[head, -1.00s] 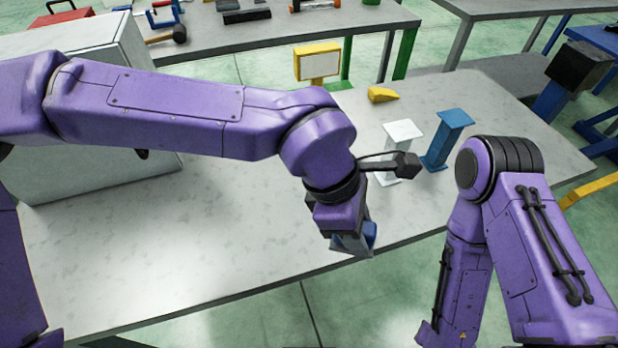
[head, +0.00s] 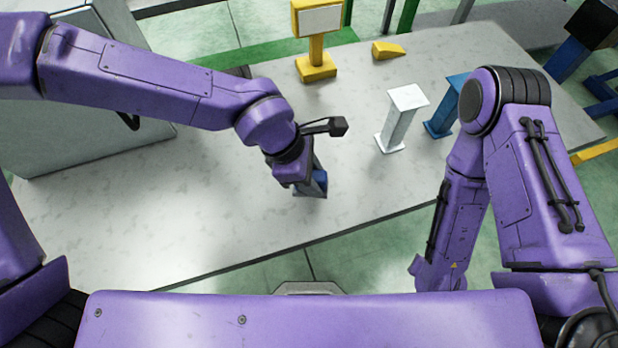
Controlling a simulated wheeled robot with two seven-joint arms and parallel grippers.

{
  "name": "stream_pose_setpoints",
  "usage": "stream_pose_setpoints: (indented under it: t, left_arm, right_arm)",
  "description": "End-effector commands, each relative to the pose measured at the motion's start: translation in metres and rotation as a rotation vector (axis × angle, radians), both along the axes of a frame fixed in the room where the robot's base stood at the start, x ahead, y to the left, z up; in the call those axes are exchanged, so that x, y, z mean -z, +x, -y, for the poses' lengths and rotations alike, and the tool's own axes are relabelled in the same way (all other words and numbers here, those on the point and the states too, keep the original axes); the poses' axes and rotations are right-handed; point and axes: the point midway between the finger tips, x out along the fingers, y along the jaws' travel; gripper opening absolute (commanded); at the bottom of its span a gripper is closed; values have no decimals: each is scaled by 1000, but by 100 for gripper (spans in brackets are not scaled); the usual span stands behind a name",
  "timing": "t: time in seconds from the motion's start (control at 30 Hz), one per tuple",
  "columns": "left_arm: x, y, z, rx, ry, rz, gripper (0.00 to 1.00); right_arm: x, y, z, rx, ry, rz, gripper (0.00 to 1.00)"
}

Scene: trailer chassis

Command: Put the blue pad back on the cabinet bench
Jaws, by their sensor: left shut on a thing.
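My left gripper (head: 309,191) points down over the middle of the cabinet bench (head: 140,225), near its front edge. It is shut on a small blue thing, which looks like the blue pad (head: 319,181). The gripper hides much of the pad, and I cannot tell whether the pad touches the bench top. The bench is a pale grey slab with a grey cabinet (head: 85,130) at its left end. My right arm is folded at the right, and its gripper is out of view.
A white stand (head: 395,125) and a blue stand (head: 440,122), partly behind my right arm, are on the right of the bench. A yellow stand with a white panel (head: 316,62) and a yellow wedge (head: 388,50) are at the back. The front-left bench top is clear.

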Motion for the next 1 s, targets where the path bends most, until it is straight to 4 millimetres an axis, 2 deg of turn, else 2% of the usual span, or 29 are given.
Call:
stream_pose_setpoints:
  t: [0.07,0.23,0.6,0.63,0.7,1.0]
  left_arm:
    - [9,5,-7,-2,2,-2,10]
    - [37,5,-7,1,4,1,10]
    - [44,5,-6,0,0,0,10]
    - [43,5,-6,0,0,0,45]
    - [43,5,-6,0,1,0,64]
    - [40,5,-6,0,1,1,64]
  right_arm:
    - [-3,0,0,0,0,0,43]
    - [-7,0,0,0,0,0,43]
    - [-4,0,0,0,0,0,43]
    - [-5,0,0,0,0,0,43]
    - [-5,0,0,0,0,0,43]
    - [-7,0,0,0,0,0,43]
